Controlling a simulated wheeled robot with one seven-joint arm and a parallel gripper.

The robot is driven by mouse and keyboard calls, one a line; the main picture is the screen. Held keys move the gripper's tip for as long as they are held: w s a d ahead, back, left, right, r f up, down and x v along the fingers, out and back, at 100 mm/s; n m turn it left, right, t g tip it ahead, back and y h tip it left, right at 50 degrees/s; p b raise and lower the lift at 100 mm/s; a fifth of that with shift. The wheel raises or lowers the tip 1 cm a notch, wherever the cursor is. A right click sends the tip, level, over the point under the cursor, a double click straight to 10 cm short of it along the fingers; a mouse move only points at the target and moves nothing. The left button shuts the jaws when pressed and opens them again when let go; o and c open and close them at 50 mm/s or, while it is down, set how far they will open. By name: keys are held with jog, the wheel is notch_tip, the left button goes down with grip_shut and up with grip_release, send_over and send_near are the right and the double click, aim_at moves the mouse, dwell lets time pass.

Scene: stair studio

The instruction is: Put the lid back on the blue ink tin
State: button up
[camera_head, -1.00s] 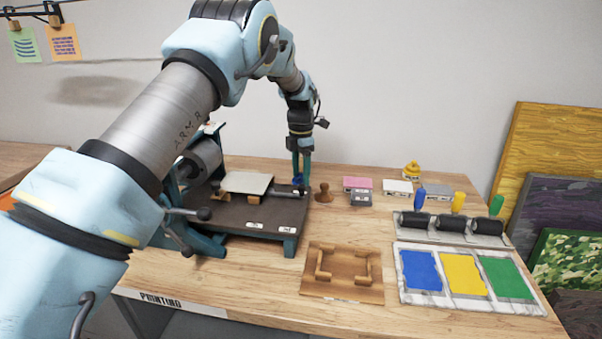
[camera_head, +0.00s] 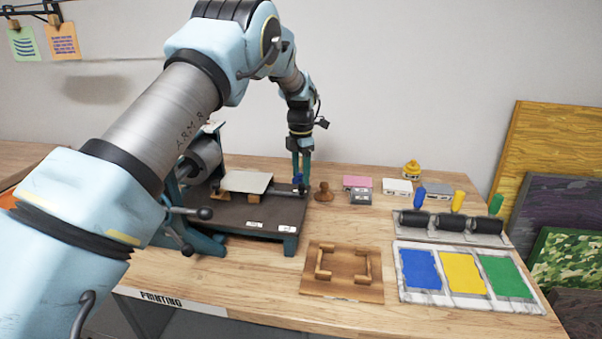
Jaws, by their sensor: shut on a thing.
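My gripper (camera_head: 302,174) points straight down at the back right corner of the printing press. It is shut on a small blue thing (camera_head: 298,179), which looks like the blue lid, though it is small and partly covered by the fingers. I cannot make out the blue ink tin itself apart from this blue thing. I cannot tell whether the blue thing touches anything below it.
The press (camera_head: 232,212) stands left of and in front of the gripper. A brown wooden knob (camera_head: 323,192) stands close to its right. Small blocks (camera_head: 357,183), a yellow-topped object (camera_head: 411,170), rollers (camera_head: 450,223), a paint tray (camera_head: 396,275) and a wooden board (camera_head: 315,284) lie rightward.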

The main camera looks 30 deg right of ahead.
dwell(0.4)
jog(key=o, duration=1.4)
jog(key=shift+o, duration=0.4)
jog(key=shift+r+p, duration=2.3)
jog(key=shift+r, duration=1.2)
grip_shut()
